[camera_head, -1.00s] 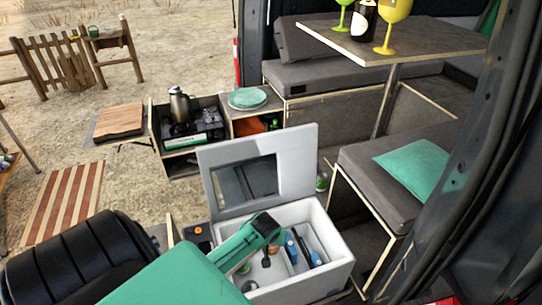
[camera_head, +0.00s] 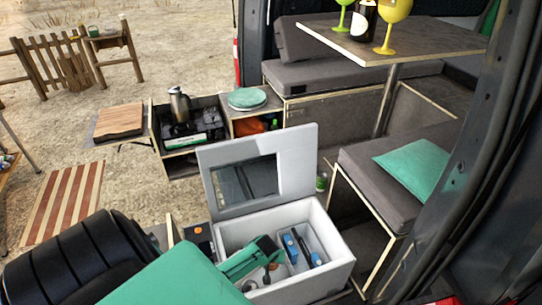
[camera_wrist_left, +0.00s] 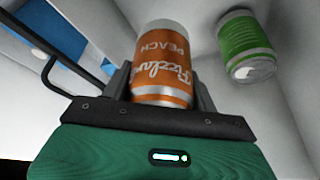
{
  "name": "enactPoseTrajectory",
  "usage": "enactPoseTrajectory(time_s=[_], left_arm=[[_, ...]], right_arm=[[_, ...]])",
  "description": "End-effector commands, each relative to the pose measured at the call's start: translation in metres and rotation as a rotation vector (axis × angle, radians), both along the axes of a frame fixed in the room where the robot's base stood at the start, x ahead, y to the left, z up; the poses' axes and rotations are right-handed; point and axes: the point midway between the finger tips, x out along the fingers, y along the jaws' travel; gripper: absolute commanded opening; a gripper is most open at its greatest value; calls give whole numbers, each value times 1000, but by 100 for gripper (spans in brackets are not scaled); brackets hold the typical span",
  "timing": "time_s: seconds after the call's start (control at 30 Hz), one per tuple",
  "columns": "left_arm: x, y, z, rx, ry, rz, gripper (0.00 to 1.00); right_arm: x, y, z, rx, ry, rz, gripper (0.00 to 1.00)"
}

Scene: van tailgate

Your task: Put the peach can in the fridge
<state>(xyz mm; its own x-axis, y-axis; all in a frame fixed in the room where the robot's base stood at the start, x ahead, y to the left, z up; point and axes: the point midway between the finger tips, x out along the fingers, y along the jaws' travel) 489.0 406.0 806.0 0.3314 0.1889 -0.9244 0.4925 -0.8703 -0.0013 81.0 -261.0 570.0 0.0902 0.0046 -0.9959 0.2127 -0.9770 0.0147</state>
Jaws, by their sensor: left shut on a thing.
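The peach can (camera_wrist_left: 163,65), orange with a silver rim, sits between the fingers of my left gripper (camera_wrist_left: 160,90) in the left wrist view. The gripper is shut on it. In the head view my left gripper (camera_head: 272,272) reaches down inside the open fridge (camera_head: 335,268), a white box with its lid (camera_head: 215,180) raised. The peach can cannot be made out there, hidden by my arm. White inner walls surround the can in the wrist view. My right gripper is not in view.
A green can (camera_wrist_left: 245,45) stands close to the peach can, apart from it. Blue items (camera_head: 298,247) lie on the right side of the fridge interior.

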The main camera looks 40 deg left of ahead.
Motion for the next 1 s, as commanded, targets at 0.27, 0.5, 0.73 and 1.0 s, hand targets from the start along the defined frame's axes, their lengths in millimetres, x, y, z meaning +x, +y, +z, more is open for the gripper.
enactPoseTrajectory(time_s=[0.27, 0.5, 0.73, 1.0], left_arm=[[0, -1, -38, -1, -1, 1, 26], [1, 0, -57, -1, -2, 1, 26], [1, 0, -63, 0, -2, 1, 26], [1, 0, -62, -1, -2, 1, 61]], right_arm=[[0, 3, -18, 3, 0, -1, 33], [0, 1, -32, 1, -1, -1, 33], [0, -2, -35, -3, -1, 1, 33], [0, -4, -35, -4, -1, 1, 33]])
